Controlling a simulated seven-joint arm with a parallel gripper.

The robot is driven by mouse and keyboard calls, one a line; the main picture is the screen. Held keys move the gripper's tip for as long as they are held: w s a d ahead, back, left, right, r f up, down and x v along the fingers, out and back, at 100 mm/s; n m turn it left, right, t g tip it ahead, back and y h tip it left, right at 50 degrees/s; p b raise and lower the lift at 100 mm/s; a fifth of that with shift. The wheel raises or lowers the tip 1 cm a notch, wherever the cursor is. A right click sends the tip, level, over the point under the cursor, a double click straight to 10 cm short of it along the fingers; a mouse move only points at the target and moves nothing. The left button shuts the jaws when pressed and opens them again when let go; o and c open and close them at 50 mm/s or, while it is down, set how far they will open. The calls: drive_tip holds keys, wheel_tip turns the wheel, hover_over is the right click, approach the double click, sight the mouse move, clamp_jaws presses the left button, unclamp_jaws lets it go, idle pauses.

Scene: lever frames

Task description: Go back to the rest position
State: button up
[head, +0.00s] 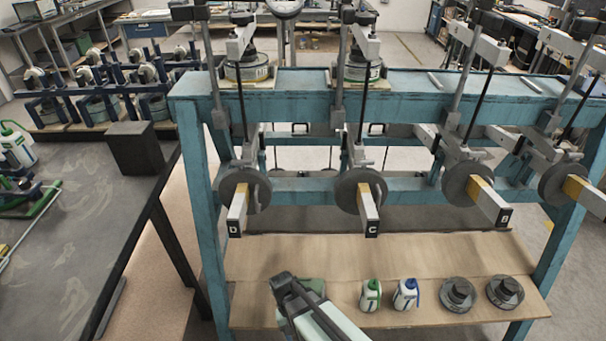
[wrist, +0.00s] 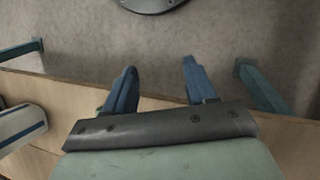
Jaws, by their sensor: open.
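My gripper (wrist: 160,82) shows in the wrist view with its two blue fingers apart and nothing between them. It is over the edge of the wooden shelf, with grey floor beyond. In the head view my arm comes in at the bottom centre, in front of the shelf (head: 300,255), and the fingers cannot be made out. The teal lever frame (head: 400,85) stands ahead. Its levers carry round discs; lever D (head: 237,212), lever C (head: 368,212) and lever B (head: 490,203) point toward me, clear of my arm. Another lever (head: 588,195) is at the right edge.
A green-capped bottle (head: 371,296), a blue-capped bottle (head: 406,295) and two dark weights (head: 459,294) (head: 505,292) stand on the shelf, right of my arm. A dark table (head: 70,235) with a black block (head: 134,148) is at left.

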drive_tip(key=s+d+f+m+g+y, duration=0.1)
drive_tip(key=s+d+f, duration=0.3)
drive_tip(key=s+d, duration=0.3)
drive_tip(key=s+d+f+m+g+y, duration=0.1)
drive_tip(key=s+d+f, duration=0.4)
drive_tip(key=s+d, duration=0.3)
drive_tip(key=d, duration=0.3)
drive_tip(key=shift+d+f+m+g+y, duration=0.2)
drive_tip(key=shift+m+g+y, duration=0.1)
drive_tip(key=shift+m+y, duration=0.1)
